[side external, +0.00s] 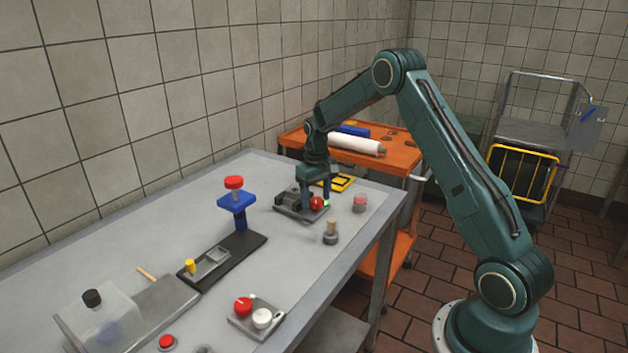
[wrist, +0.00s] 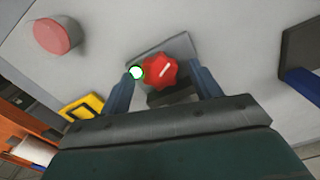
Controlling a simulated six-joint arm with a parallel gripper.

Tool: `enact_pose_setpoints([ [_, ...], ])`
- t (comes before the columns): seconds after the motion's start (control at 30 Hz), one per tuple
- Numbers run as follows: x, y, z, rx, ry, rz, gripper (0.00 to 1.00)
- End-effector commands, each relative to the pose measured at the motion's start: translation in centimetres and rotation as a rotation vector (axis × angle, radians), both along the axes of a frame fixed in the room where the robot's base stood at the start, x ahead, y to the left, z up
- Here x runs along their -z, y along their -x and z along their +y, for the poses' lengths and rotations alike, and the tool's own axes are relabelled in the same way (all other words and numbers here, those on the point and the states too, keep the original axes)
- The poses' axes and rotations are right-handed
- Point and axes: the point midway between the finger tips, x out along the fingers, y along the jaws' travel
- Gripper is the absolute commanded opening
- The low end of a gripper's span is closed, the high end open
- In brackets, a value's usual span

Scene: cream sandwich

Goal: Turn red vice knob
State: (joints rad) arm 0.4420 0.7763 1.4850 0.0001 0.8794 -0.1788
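The red vice knob (wrist: 161,72), with a white mark line on its face, sits on the grey vice (wrist: 160,48) in the wrist view. In the side view the knob (side external: 317,203) is at the near end of the vice (side external: 288,203), low beneath my arm. My gripper (wrist: 162,69) is open, with one finger on each side of the knob and a visible gap on both sides. It also shows in the side view (side external: 318,200), pointing down at the vice.
A red-topped round button (side external: 360,203) and a wooden-handled stamp-like piece (side external: 331,233) stand near the vice. A yellow frame (side external: 338,183) lies behind it. A blue press with a red top (side external: 234,184) is to the left. An orange cart (side external: 405,158) stands beyond the table.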

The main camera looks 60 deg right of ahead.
Motion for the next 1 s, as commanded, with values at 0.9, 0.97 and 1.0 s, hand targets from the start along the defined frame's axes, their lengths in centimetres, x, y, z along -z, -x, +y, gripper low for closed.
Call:
enact_pose_setpoints([
  [0.9, -6.9, -0.1, 0.0, -0.001, 0.002, -0.003, 0.63],
  [0.97, -7.9, -0.1, 0.0, -0.001, 0.002, -0.004, 0.63],
  [1.0, -8.6, 0.0, 0.0, -0.001, 0.002, -0.004, 0.63],
])
